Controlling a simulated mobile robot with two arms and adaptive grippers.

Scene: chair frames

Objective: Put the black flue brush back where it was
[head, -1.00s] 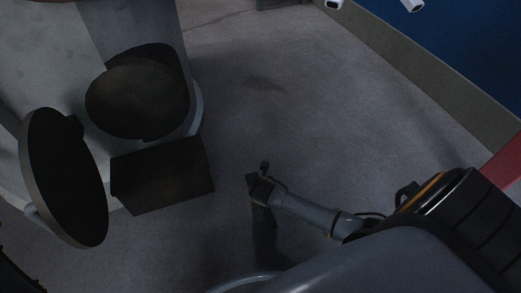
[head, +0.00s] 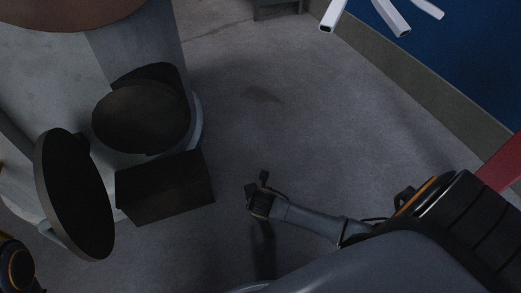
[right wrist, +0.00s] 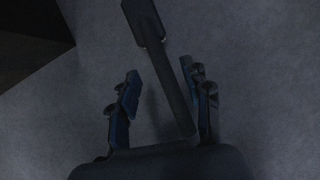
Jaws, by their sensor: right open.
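My right gripper (head: 260,195) is over the floor right of the dark box in the head view. In the right wrist view its two fingers (right wrist: 163,98) are spread open. A dark rod (right wrist: 176,95) with a wider end runs between and past the fingers; it looks like the black flue brush. I cannot tell whether it touches them. A dark strip below the gripper in the head view could be brush or shadow. My left gripper is out of view; only part of that arm shows at the lower left.
A grey stove-like body (head: 140,50) with a dark round opening stands at the left. An open round door (head: 75,195) and a dark box (head: 165,187) are in front of it. White prongs (head: 390,14) show at the top right, by a blue wall. The middle floor is clear.

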